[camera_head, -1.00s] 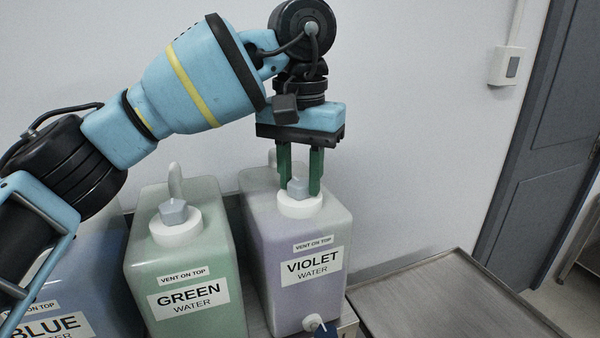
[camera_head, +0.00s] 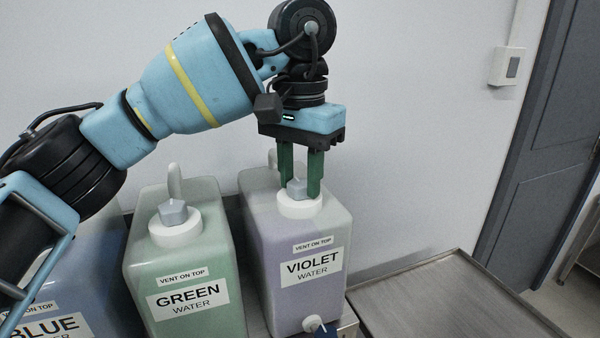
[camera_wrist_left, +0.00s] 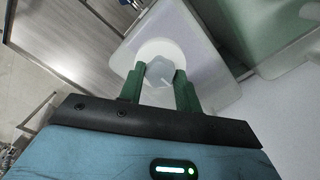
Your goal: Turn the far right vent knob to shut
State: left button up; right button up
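The far right vent knob (camera_head: 297,188) is a small grey-blue faceted knob on the white cap (camera_head: 300,207) of the violet water jug (camera_head: 292,235). My left gripper (camera_head: 300,190) points straight down at it, with one green finger on each side. In the left wrist view, the knob (camera_wrist_left: 159,72) sits between the fingertips (camera_wrist_left: 158,85), which appear to press on its sides. The fingers partly hide the knob in the head view. My right gripper is not in view.
The green water jug (camera_head: 185,255), with its own vent knob (camera_head: 173,211), stands close on the left. Part of the blue water jug (camera_head: 85,265) shows beyond it. An empty metal tray (camera_head: 440,300) lies on the right. The wall is behind.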

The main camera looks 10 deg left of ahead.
pick_arm(q)
jog(key=o, duration=0.3)
jog(key=shift+o, duration=0.2)
jog(key=shift+r+p, duration=0.45)
jog(key=shift+r, duration=3.45)
